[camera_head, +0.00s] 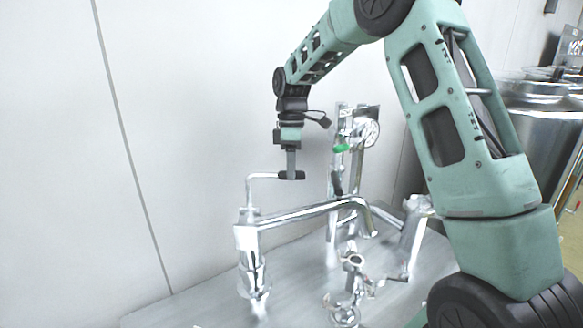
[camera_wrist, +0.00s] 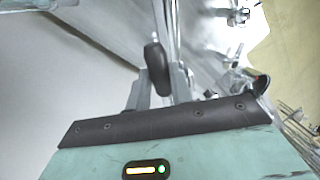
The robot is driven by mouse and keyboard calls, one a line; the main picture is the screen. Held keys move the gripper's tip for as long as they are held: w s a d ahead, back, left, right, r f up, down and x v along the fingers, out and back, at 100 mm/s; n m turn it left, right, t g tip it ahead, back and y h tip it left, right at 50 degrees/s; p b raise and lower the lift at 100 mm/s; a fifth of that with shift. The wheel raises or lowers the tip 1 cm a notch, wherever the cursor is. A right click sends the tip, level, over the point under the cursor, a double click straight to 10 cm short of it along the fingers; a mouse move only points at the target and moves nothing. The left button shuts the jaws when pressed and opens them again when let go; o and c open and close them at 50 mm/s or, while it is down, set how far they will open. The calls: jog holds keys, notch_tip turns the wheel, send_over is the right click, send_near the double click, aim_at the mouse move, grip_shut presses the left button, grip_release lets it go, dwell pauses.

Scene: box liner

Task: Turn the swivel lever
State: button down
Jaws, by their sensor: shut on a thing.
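The swivel lever (camera_head: 262,176) is a thin bent metal rod with a black grip (camera_head: 299,175) at its right end. It rises from the top of a shiny metal post (camera_head: 250,262) on the steel table. My gripper (camera_head: 291,176) points straight down from above and is shut on the black grip. In the wrist view the black grip (camera_wrist: 155,66) sits between the two grey fingers of my gripper (camera_wrist: 160,84). The fingers hide part of the grip.
A chrome pipe (camera_head: 305,212) runs right from the post below the lever. A pressure gauge (camera_head: 368,133) and a green-handled valve (camera_head: 341,148) stand behind. More metal fittings (camera_head: 352,265) are on the steel table (camera_head: 200,306). A white wall (camera_head: 190,110) is behind; metal vessels (camera_head: 545,115) stand at right.

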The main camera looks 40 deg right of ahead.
jog(key=c, duration=1.3)
grip_release()
jog(key=shift+o, duration=0.2)
notch_tip(320, 180, up, 17)
jog(key=w+d+b, duration=0.2)
jog(key=shift+w+b, duration=0.35)
jog(key=shift+w, duration=0.05)
jog(key=shift+a, duration=0.15)
